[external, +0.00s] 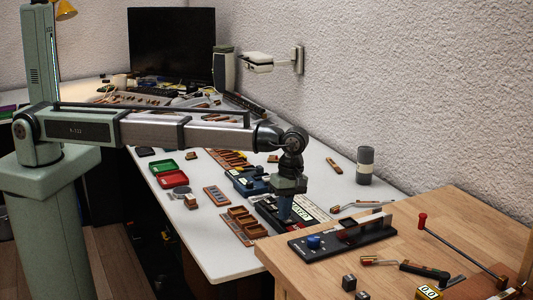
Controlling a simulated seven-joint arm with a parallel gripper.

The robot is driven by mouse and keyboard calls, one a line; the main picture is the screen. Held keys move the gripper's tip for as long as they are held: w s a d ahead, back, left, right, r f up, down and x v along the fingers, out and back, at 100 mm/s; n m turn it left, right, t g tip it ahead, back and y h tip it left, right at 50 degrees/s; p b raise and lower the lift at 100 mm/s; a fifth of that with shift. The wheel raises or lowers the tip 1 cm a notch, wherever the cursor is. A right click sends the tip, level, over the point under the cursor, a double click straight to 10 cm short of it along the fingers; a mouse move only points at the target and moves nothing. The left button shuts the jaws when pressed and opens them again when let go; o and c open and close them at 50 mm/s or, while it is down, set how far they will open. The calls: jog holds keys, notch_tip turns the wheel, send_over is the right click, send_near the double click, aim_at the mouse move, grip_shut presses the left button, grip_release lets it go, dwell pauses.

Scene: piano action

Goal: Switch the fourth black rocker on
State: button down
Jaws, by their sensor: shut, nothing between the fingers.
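My gripper (285,216) points straight down, with its fingers together, over a dark panel (268,213) on the white table. The panel carries a white label (301,207) with dark lettering. The fingertips are at or just above the panel; I cannot tell whether they touch it. The fingers hide part of the panel. The black rockers are too small and too covered to tell apart, so I cannot make out the fourth one or its position.
A blue device (246,183) stands behind the panel and wooden trays (240,226) lie to its left. On the wooden table in front is a black panel with a blue knob (314,242). A grey cylinder (365,165) stands at right. Red (172,180) and green trays lie farther left.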

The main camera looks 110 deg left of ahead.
jog(key=shift+f, duration=0.15)
jog(key=shift+s+d+f, duration=0.1)
jog(key=shift+s+f, duration=0.05)
jog(key=shift+s, duration=0.05)
jog(key=shift+w, duration=0.25)
dwell(0.3)
jog(key=shift+w+a+r, duration=0.2)
jog(key=shift+w+a, duration=0.25)
jog(key=shift+a, duration=0.1)
jog(key=shift+r, duration=0.1)
notch_tip(320, 180, up, 14)
jog(key=s+d, duration=0.1)
jog(key=shift+s+d+y, duration=0.2)
jog(key=shift+y, duration=0.1)
dwell(0.5)
